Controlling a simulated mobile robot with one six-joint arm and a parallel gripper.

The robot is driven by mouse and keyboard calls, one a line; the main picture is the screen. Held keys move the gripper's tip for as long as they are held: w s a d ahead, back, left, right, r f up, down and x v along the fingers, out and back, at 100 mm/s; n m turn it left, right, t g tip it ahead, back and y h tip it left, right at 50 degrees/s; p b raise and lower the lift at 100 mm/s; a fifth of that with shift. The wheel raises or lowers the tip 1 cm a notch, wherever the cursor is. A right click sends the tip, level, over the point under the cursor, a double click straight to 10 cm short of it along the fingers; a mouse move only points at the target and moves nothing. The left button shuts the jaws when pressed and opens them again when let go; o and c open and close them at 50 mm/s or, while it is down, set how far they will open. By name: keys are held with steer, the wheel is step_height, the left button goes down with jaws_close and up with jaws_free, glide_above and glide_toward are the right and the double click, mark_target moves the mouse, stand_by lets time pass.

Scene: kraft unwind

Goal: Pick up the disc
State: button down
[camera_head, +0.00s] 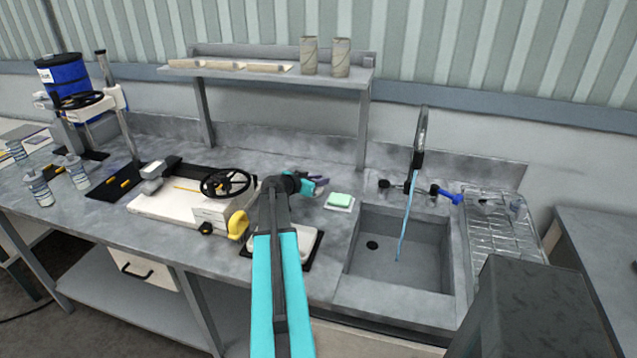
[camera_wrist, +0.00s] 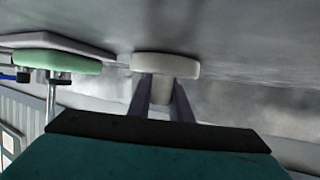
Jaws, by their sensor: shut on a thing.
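A white disc (camera_wrist: 165,66) with a rounded edge shows in the wrist view, just beyond my fingertips. A paler stem or knob on it sits between the two dark purple fingers of my gripper (camera_wrist: 161,100), which is shut on it. I cannot tell whether the disc touches the counter or hangs just off it. In the head view my gripper (camera_head: 320,182) is low over the counter, left of the green sponge. The disc cannot be made out there.
A green sponge (camera_head: 340,199) lies on a white dish right of my gripper, also seen in the wrist view (camera_wrist: 57,60). The sink (camera_head: 400,283) with a running tap is to the right. A machine with a black handwheel (camera_head: 226,182) stands left. A shelf (camera_head: 270,75) holds tubes behind.

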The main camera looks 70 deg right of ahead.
steer(key=shift+r, duration=0.1)
steer(key=shift+r+b, duration=0.7)
steer(key=shift+r, duration=0.45)
steer(key=a+b, duration=0.1)
steer(key=a, duration=0.4)
steer(key=a+r+b, duration=0.1)
steer(key=a+b, duration=0.1)
steer(key=a, duration=0.3)
steer(key=a+r+b, duration=0.1)
steer(key=a+b, duration=0.1)
steer(key=a, duration=0.4)
steer(key=shift+r, duration=0.15)
